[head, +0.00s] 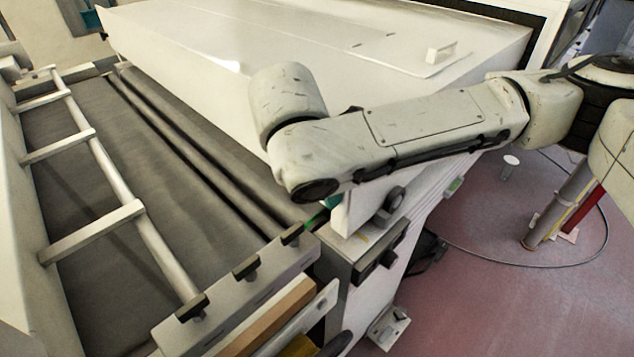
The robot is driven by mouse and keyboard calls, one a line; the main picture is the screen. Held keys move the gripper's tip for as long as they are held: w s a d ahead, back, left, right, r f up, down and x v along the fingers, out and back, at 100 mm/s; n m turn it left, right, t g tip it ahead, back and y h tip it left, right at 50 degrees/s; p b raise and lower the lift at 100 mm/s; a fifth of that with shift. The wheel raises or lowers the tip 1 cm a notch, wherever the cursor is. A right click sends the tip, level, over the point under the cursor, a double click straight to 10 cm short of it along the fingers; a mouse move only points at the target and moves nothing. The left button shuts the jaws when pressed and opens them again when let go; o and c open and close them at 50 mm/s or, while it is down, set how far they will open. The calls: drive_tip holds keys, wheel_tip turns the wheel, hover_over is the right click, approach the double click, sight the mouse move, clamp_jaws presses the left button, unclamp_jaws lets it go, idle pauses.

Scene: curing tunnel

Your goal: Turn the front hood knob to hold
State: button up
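The large white hood (215,45) lies over the dark belt, its top panel bearing a small handle (440,52). A round dark knob (393,200) shows on the white side face at the hood's near end, just below and right of my arm; I cannot read its setting. A dark control (380,258) sits on the box below it, too small to tell its kind. My arm reaches in from the right across the hood's near corner and hides part of it. My gripper cannot be made out.
The grey belt (130,180) runs at left beside a white ladder-like rail (120,190). Several black clamps line the near bar (240,295). A red and grey post (560,210) and a looping cable stand on the pink floor (480,300) at right, which has open room.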

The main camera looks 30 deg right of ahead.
drive_tip(key=c, duration=1.1)
drive_tip(key=shift+o, duration=0.2)
drive_tip(key=shift+f, duration=0.1)
